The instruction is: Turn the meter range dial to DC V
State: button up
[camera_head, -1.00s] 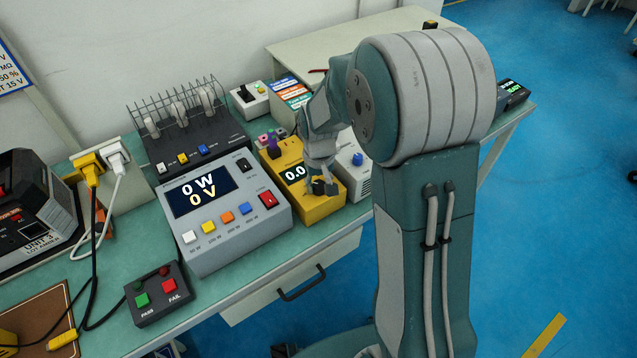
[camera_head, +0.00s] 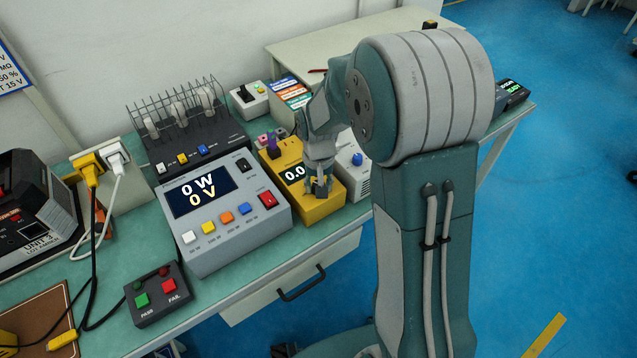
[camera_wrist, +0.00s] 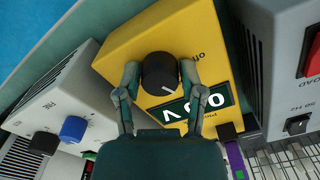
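The yellow meter (camera_head: 318,207) stands on the bench, and its display (camera_head: 292,173) reads 0.0. In the wrist view, the meter (camera_wrist: 128,50) shows its black round dial (camera_wrist: 158,68) with a white mark pointing down and right, towards the display (camera_wrist: 195,106), which shows 0.0 V upside down. The word "off" is printed right of the dial. My gripper (camera_wrist: 160,75) is over the meter, one finger on each side of the dial, and looks open. I cannot tell if the fingertips touch it. In the head view my gripper (camera_head: 321,188) hides the dial.
A grey power unit (camera_head: 235,240) with coloured buttons stands left of the meter. A white box with a blue knob (camera_head: 357,159) stands close on its right. A rack (camera_head: 180,140) is behind. The bench front edge is close to the meter.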

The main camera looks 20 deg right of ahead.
aim_at(317, 184)
jog(key=shift+o, duration=0.9)
jog(key=shift+w+r, duration=0.1)
jog(key=shift+r, duration=0.2)
notch_tip(317, 184, up, 11)
jog(key=shift+r, duration=0.2)
jog(key=shift+a, duration=0.1)
jog(key=s+r+n+t, duration=0.1)
jog(key=s+r, duration=0.3)
jog(key=s, duration=0.6)
jog(key=s+r+n+t, duration=0.1)
jog(key=s+r+t, duration=0.3)
jog(key=s, duration=0.7)
jog(key=shift+r+t, duration=0.3)
jog(key=shift+r, duration=0.1)
